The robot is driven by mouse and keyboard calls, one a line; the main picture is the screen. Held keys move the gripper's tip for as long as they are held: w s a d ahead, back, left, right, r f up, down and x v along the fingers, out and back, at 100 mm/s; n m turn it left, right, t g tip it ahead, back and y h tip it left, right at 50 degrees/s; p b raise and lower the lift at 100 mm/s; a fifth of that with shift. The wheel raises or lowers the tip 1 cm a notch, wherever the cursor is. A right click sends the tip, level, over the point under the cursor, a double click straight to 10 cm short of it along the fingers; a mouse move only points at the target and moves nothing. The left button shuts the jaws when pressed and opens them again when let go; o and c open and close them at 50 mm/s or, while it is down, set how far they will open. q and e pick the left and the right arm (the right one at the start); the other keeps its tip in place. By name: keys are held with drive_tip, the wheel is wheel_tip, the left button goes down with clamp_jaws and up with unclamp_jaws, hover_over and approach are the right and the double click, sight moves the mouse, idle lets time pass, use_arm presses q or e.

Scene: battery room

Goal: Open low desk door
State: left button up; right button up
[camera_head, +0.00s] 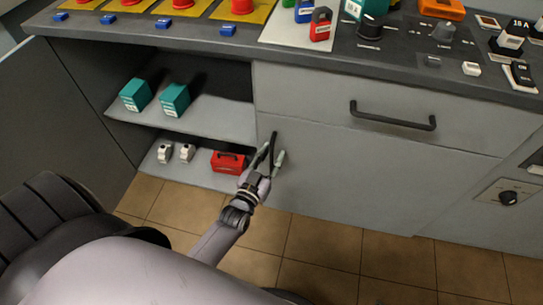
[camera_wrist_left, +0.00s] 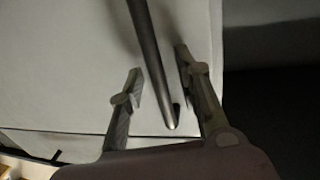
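The low desk door (camera_head: 345,172) is a grey panel below a drawer and looks shut, flush with the desk front. Its dark vertical bar handle (camera_head: 273,144) is near its left edge. My left gripper (camera_head: 270,157) is at this handle with its fingers apart. In the left wrist view the handle (camera_wrist_left: 148,60) runs between the two fingertips (camera_wrist_left: 158,78), with a visible gap on each side. My right gripper is not in view.
A drawer with a dark handle (camera_head: 392,118) is above the door. To the left, an open door panel (camera_head: 75,110) exposes shelves with teal boxes (camera_head: 174,100), white items (camera_head: 187,152) and a red toolbox (camera_head: 228,162). Tiled floor (camera_head: 330,245) lies clear in front.

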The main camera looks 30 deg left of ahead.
use_arm(q)
drive_tip(key=shift+c, duration=0.3)
clamp_jaws()
idle(0.6)
